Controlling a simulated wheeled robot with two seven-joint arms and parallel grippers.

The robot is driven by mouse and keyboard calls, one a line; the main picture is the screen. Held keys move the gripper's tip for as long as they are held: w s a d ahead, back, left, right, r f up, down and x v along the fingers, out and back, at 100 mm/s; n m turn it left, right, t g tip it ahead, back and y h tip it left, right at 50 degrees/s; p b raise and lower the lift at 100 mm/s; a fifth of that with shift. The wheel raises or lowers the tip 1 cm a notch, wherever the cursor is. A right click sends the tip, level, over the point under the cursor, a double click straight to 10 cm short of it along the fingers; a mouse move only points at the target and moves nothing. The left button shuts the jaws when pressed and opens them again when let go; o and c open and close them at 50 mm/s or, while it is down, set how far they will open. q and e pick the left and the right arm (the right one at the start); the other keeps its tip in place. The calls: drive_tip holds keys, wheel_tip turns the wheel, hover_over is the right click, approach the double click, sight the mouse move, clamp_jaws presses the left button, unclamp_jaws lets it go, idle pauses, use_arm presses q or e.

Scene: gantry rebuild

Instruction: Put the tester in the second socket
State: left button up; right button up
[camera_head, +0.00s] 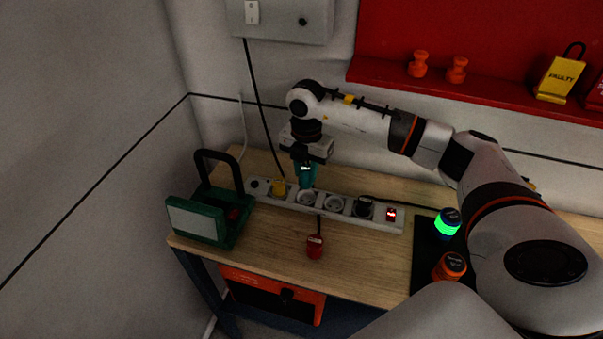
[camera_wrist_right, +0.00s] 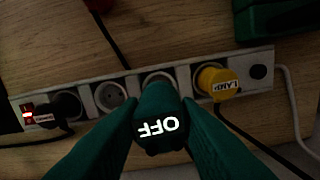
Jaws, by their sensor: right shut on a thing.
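The tester (camera_head: 306,177) is a small teal block with a lit display, which reads OFF in the wrist view (camera_wrist_right: 160,126). My right gripper (camera_head: 304,166) is shut on it, with one finger on each side in the wrist view (camera_wrist_right: 158,145). The white power strip (camera_head: 378,212) lies along the back of the bench. The tester is over the socket (camera_head: 307,198) just right of the yellow plug (camera_head: 279,187); it partly hides that socket in the wrist view (camera_wrist_right: 157,77). I cannot tell whether it touches the socket. My left gripper is out of view.
An open socket (camera_head: 334,203), a black plug (camera_head: 363,207) and a red switch (camera_head: 391,214) follow to the right. A green lamp (camera_head: 205,225) stands left. A red plug (camera_head: 315,246) lies in front.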

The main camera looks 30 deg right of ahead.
sight(306, 184)
drive_tip(key=shift+w+d+f+m, duration=0.1)
drive_tip(key=shift+d+m, duration=0.05)
drive_tip(key=shift+m, duration=0.35)
drive_tip(key=shift+f+b, duration=2.05)
drive_tip(key=shift+f, duration=0.75)
drive_tip(key=shift+f+b, duration=0.4)
drive_tip(key=shift+f, duration=0.15)
drive_tip(key=o, duration=0.7)
drive_tip(key=shift+r, duration=0.1)
drive_tip(key=shift+r+p, duration=3.85)
drive_tip(key=shift+r, duration=1.6)
